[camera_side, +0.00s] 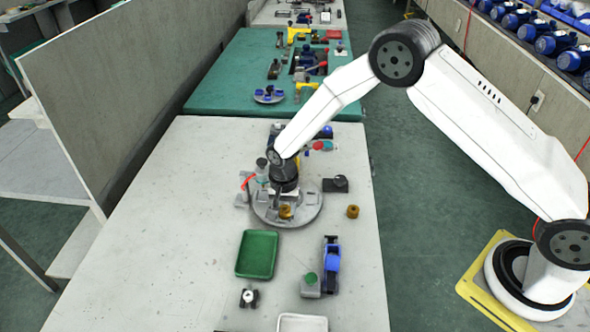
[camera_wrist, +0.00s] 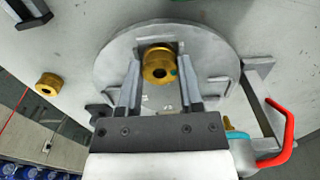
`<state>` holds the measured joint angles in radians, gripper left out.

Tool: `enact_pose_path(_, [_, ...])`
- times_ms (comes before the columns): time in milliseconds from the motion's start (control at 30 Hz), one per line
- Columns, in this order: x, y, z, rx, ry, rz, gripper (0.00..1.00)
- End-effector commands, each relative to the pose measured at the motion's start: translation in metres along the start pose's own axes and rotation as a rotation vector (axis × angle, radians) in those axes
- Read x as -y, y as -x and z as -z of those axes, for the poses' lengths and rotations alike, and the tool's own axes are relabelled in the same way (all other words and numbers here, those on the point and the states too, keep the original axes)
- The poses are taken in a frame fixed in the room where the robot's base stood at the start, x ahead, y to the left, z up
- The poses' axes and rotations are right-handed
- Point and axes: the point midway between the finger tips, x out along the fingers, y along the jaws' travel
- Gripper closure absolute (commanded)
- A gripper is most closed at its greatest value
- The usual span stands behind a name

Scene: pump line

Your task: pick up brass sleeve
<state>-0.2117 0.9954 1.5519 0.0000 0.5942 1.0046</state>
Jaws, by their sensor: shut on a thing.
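A brass sleeve (camera_wrist: 160,64) with a dark bore is between the fingertips of my gripper (camera_wrist: 159,68) in the wrist view. The fingers are shut on it. In the side view this sleeve (camera_side: 286,212) shows just below my gripper (camera_side: 285,204), over the round grey plate (camera_side: 262,215). I cannot tell whether it touches the plate. A second brass sleeve (camera_side: 353,211) lies on the table to the right of the plate. It also shows at the left of the wrist view (camera_wrist: 48,84).
A red-handled valve (camera_wrist: 278,135) stands close by the plate. A green tray (camera_side: 257,255), a blue tool (camera_side: 332,265) and a dark block (camera_side: 336,184) are on the table. The table's left side is clear.

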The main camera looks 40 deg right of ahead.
Motion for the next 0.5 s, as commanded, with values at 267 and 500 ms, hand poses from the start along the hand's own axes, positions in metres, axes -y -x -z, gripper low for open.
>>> enact_pose_path(267, [0.0000,0.0041,0.0000,0.000,0.000,0.000,0.96])
enact_pose_path(500, [-0.0001,0.0073,-0.0001,0.000,0.000,0.000,0.96])
